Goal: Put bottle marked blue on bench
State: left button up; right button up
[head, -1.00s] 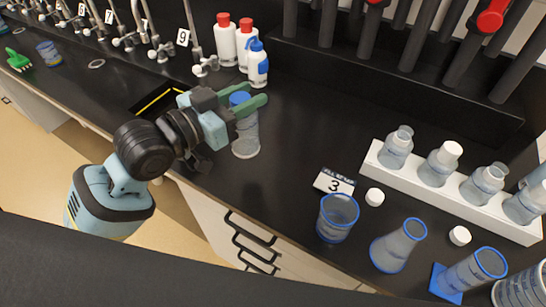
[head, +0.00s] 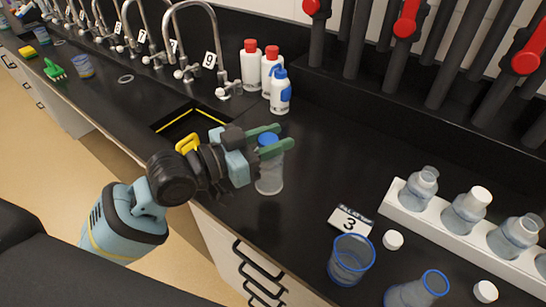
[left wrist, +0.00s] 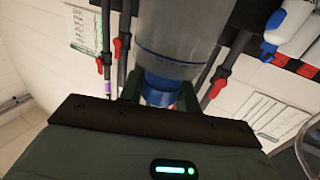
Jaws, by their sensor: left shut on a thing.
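A clear bottle with a blue cap (head: 268,172) stands upright at the front part of the black bench (head: 325,170), right of the sink. My left gripper (head: 272,142) is shut on it near the cap, its green fingers on either side. I cannot tell whether the bottle's base touches the bench or hangs slightly above it. In the left wrist view the bottle (left wrist: 180,35) is between the fingers, with its blue cap close to the palm. My right gripper is not in view.
A sink (head: 188,128) with taps is left of the bottle. White bottles with red caps (head: 250,68) and a blue-topped wash bottle (head: 281,95) stand behind. A white rack (head: 455,232) of bottles, a "3" card (head: 350,222) and a blue-rimmed beaker (head: 350,262) are at right.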

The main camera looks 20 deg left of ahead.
aim_at(271, 183)
pick_arm(q)
notch_tip(271, 183, down, 5)
jog(key=shift+r+b, duration=0.1)
jog(key=shift+b, duration=0.25)
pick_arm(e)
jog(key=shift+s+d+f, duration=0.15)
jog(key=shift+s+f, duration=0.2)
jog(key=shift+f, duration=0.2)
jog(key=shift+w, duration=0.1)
pick_arm(q)
jog(key=shift+f, duration=0.2)
jog(key=o, duration=1)
jog(key=shift+c, duration=0.2)
